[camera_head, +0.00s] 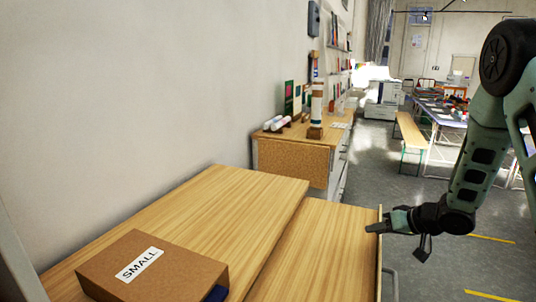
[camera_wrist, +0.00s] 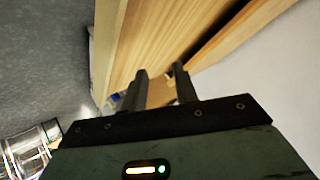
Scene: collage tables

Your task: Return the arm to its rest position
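My arm reaches in from the right of the head view. My gripper (camera_head: 369,228) hangs near the right edge of a lower wooden surface (camera_head: 318,250), which looks like a pulled-out drawer with a rim and a grey handle. In the wrist view the two dark fingers of my gripper (camera_wrist: 162,78) stand apart. No object is seen held between them. Light wood fills the view past the fingertips. I cannot tell whether the gripper touches the wood.
A brown box (camera_head: 190,268) labelled SMALL sits on the higher wooden top (camera_head: 205,205). A cabinet (camera_head: 292,163) with bottles and rolls stands behind, along the wall. A bench (camera_head: 410,130) and work table stand farther right. Grey floor (camera_head: 440,260) is open below the arm.

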